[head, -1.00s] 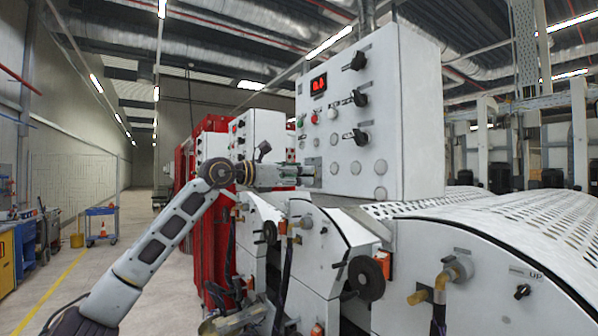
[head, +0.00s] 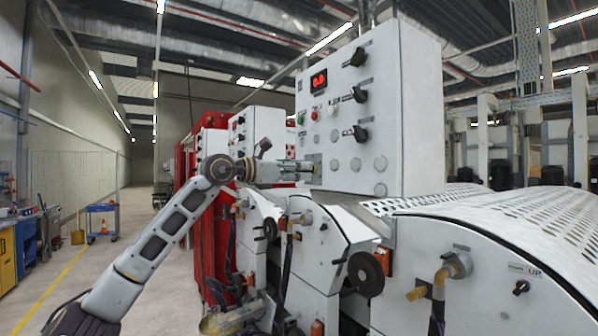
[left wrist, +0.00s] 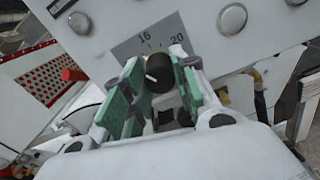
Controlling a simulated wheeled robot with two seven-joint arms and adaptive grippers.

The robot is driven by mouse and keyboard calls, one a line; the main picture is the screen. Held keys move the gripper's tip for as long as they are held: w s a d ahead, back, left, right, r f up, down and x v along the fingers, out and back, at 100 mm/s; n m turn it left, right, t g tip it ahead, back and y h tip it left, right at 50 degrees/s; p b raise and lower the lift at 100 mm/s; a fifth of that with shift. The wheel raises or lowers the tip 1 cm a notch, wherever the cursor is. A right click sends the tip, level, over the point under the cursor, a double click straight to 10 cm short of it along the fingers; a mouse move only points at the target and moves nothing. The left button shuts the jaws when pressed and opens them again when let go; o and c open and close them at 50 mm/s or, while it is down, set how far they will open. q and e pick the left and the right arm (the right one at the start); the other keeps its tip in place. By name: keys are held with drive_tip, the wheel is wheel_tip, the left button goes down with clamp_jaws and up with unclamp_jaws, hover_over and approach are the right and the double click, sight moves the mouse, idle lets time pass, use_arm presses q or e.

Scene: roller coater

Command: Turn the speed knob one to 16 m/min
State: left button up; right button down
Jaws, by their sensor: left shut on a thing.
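My left gripper (head: 308,172) is at the lower left of the white control panel (head: 415,120), its fingers pointing at the panel face. In the left wrist view, its green-padded fingers (left wrist: 157,88) are on both sides of a dark round knob (left wrist: 160,72) and shut on it. A short white pointer mark shows on the left part of the knob's face. A grey scale plate (left wrist: 152,44) above it carries the numbers 16 and 20; the rest of the scale is hidden. A red display (head: 319,81) on the panel appears to read 0.0. My right gripper is out of view.
Black selector switches (head: 359,95) and round buttons (head: 380,163) sit on the panel right of my gripper. White machine housings with a black handwheel (head: 366,274) stand below. The floor aisle at left is open.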

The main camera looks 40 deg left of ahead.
use_arm(q)
drive_tip(key=shift+m, duration=2.9)
drive_tip(key=o, duration=1)
drive_tip(key=shift+o, duration=0.2)
drive_tip(key=shift+s, duration=0.5)
